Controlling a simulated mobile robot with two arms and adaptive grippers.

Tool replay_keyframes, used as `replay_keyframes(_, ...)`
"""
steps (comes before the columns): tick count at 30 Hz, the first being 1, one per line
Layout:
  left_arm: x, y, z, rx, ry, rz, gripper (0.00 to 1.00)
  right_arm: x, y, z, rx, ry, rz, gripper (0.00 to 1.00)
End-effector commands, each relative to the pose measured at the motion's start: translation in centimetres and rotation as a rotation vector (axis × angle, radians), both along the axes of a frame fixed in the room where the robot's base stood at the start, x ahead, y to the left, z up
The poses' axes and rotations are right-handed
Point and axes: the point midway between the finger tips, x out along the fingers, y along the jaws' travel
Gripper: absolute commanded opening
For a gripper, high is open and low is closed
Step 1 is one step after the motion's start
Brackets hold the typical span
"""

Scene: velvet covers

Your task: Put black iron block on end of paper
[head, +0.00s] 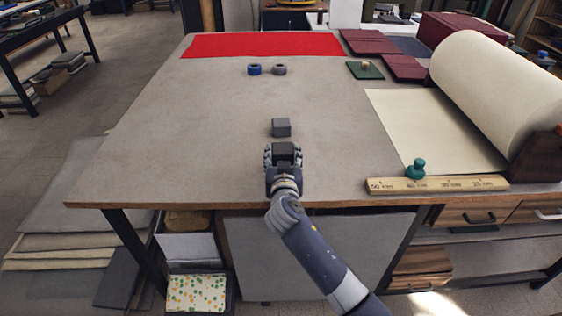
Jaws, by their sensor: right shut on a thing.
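My right gripper (282,160) is over the front middle of the table, shut on a dark black block (284,149), which shows between its fingers. Whether the block touches the table I cannot tell. The cream paper (425,135) lies unrolled on the table to the right of the gripper, coming off a large roll (500,85). A grey block (281,127) stands on the table just behind the gripper. My left gripper is not in view.
A wooden ruler (437,184) with a teal knobbed object (416,168) lies along the paper's front. Two small rolls, blue (254,69) and grey (279,69), stand near a red cloth (262,45). Maroon covers (370,42) lie back right. The table's left side is clear.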

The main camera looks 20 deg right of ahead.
Motion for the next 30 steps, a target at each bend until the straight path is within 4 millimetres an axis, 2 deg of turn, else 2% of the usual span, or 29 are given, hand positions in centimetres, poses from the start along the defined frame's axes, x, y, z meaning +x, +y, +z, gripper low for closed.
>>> replay_keyframes(2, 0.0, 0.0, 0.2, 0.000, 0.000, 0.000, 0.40, 1.1, 0.2, 0.6, -0.003, -0.011, 0.002, 0.00)
replay_keyframes(9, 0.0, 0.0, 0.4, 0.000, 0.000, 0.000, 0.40, 1.1, 0.2, -2.4, -0.003, -0.007, 0.002, 0.00)
replay_keyframes(24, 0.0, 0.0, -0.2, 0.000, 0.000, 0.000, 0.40, 1.1, 0.2, -3.1, 0.000, -0.009, 0.003, 0.00)
replay_keyframes(25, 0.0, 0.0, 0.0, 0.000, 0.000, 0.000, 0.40, 1.0, 0.2, -3.4, 0.000, -0.001, 0.001, 0.56)
replay_keyframes(27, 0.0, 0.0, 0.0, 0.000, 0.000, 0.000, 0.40, 1.0, 0.2, -3.4, 0.000, 0.000, 0.001, 0.70)
replay_keyframes(30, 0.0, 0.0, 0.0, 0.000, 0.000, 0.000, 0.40, 1.0, 0.2, -3.4, 0.000, 0.000, 0.001, 0.70)
